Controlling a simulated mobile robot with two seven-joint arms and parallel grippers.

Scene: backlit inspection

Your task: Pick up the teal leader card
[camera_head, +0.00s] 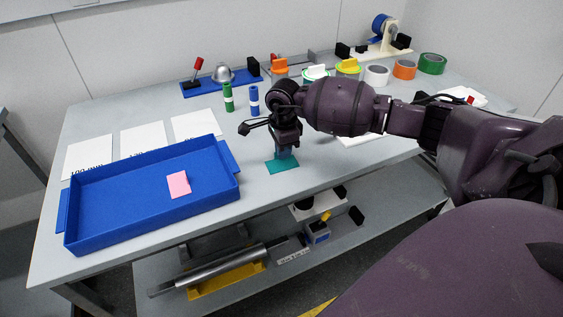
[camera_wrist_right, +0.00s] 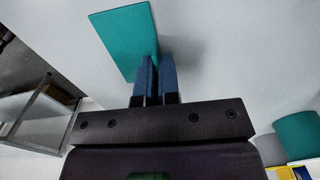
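The teal leader card (camera_head: 282,167) lies flat on the grey table, right of the blue tray. It also shows in the right wrist view (camera_wrist_right: 122,38), above and left of the fingers. My right gripper (camera_head: 284,154) points down at the card's back edge, and its wrist hides that part of the table. In the right wrist view its two blue fingers (camera_wrist_right: 157,60) are close together with a narrow gap and nothing visibly between them. The left finger overlaps the card's edge; I cannot tell whether it touches. My left gripper is not in view.
The blue tray (camera_head: 75,222) holds a pink card (camera_head: 178,184). White sheets (camera_head: 142,138) lie behind it. Green (camera_head: 228,97) and blue (camera_head: 254,100) cylinders stand behind my gripper. Tape rolls (camera_head: 404,70) line the back right. The table's front edge is close to the card.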

